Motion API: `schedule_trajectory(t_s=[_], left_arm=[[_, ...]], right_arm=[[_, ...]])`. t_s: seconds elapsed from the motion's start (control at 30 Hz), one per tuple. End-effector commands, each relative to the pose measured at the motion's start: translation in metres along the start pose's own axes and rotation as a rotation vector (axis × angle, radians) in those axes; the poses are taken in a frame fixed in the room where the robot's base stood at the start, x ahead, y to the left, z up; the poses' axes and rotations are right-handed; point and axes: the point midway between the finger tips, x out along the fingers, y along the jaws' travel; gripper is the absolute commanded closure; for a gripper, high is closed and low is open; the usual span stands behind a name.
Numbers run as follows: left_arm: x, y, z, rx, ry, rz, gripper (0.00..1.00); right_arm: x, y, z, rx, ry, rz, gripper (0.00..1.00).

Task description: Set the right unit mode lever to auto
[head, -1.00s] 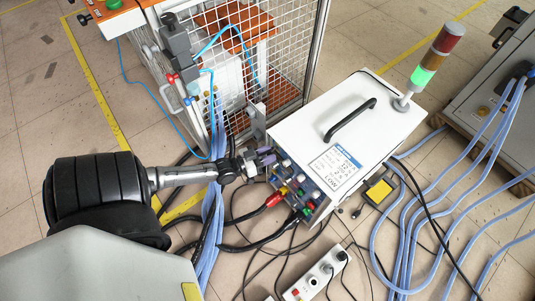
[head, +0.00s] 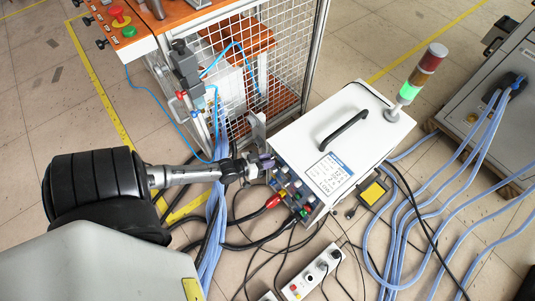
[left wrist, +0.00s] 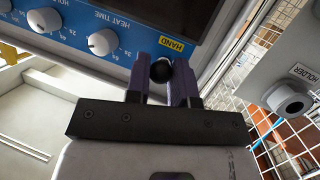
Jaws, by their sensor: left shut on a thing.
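The heater unit (head: 300,140) is a white box with a black top handle and a front panel of knobs and plugs. My left gripper (head: 264,163) is at the upper left corner of this panel. In the left wrist view its two purple-grey fingers (left wrist: 160,82) are shut on the black ball knob of the mode lever (left wrist: 161,70). The knob sits close to a yellow HAND label (left wrist: 172,45). The lever's stem and any AUTO label are hidden or out of view. My right gripper is not in view.
A wire mesh cage (head: 230,55) stands behind the gripper. A grey HOLDER bracket (left wrist: 289,100) is close to the gripper's right in the wrist view. White knobs (left wrist: 102,42) line the blue panel. Cables and a power strip (head: 308,276) lie on the floor. A lit green signal tower (head: 408,91) tops the unit.

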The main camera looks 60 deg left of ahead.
Motion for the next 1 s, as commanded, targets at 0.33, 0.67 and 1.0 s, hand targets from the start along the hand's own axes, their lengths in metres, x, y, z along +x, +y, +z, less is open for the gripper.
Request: schedule_trajectory(t_s=[0.33, 0.67, 1.0], left_arm=[[-0.004, 0.003, -0.021, -0.066, -0.26, -0.024, 1.0], [-0.001, 0.002, -0.025, -0.125, -0.479, -0.045, 1.0], [0.0, 0.002, -0.026, -0.156, -0.591, -0.055, 1.0]], right_arm=[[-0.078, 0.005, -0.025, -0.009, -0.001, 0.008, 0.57], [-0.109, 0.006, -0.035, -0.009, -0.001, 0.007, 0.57], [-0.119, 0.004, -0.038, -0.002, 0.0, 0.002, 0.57]])
